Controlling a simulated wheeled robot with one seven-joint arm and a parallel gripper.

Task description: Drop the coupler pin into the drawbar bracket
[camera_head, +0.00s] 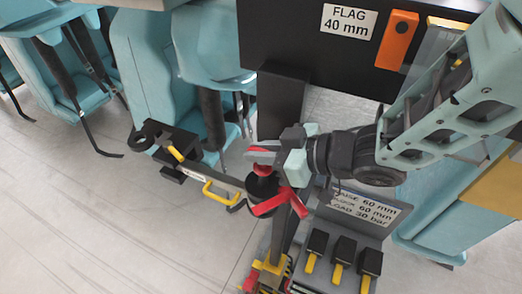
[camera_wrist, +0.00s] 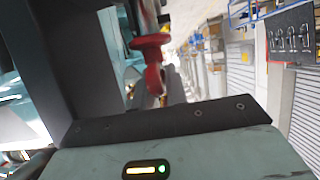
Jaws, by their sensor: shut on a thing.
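My gripper (camera_head: 268,153) is in the middle of the head view, shut on a red-topped piece that I take to be the coupler pin (camera_head: 262,169). The fingers hide part of it. In the wrist view a red knob and loop (camera_wrist: 153,65) show just beyond the gripper body. Below the gripper in the head view is a dark rounded part (camera_head: 263,186) at the end of a drawbar. I cannot tell whether the pin touches it or is inside it. The drawbar (camera_head: 225,178) runs up-left to a black eye (camera_head: 145,134). The bracket opening is not clearly visible.
Red arms (camera_head: 266,206) and a yellow handle (camera_head: 221,194) sit close to the gripper. A panel with black-and-yellow levers (camera_head: 343,247) stands below right. A dark "FLAG 40 mm" board (camera_head: 290,30) and teal seats (camera_head: 150,60) are behind. Floor at lower left is clear.

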